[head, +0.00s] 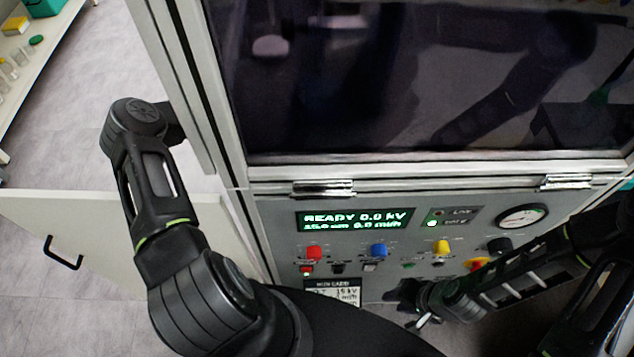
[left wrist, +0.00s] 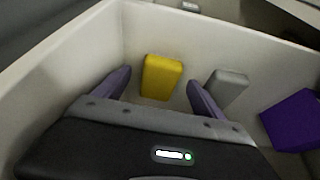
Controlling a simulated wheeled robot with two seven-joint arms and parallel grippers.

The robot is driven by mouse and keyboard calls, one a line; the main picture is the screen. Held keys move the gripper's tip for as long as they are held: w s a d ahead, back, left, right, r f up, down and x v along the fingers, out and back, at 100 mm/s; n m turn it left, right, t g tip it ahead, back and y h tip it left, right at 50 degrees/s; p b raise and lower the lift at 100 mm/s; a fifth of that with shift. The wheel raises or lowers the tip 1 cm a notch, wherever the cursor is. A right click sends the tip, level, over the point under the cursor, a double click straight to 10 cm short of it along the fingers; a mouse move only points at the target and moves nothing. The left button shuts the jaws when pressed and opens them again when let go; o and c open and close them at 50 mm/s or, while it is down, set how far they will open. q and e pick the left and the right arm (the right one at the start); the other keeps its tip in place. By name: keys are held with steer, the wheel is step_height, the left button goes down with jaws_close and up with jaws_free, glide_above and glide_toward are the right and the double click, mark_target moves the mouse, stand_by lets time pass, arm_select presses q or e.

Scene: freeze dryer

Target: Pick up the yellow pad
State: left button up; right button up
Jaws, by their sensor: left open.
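The yellow pad (left wrist: 162,77) stands in a white-walled compartment in the left wrist view. My left gripper (left wrist: 158,75) is open, with one dark purple finger on each side of the pad. The pad appears just past the fingertips or between them; I cannot tell whether they touch it. My left gripper is hidden behind the cabinet frame in the head view. My right gripper (head: 424,316) is low in front of the control panel in the head view, and its jaw opening is unclear.
A grey block (left wrist: 228,87) is right of the pad, and a purple block (left wrist: 293,120) lies farther right. The compartment wall (left wrist: 200,35) rises behind them. The control panel (head: 465,225) has coloured knobs. An open white door (head: 40,215) with a black handle is at the left.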

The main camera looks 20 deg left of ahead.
arm_select(q)
steer(key=shift+x, duration=0.95)
steer(key=c, duration=1.4)
steer(key=shift+r, duration=0.2)
steer(key=shift+r, duration=0.5)
step_height(320, 180, up, 2)
steer(key=shift+w+r, duration=0.1)
steer(key=s+a+b, duration=0.1)
steer(key=s+a, duration=0.2)
steer(key=a, duration=0.5)
steer(key=s+a+b, duration=0.1)
steer(key=s+a, duration=0.3)
steer(key=a, duration=0.4)
steer(key=shift+s+a, duration=0.2)
steer(key=shift+a, duration=0.1)
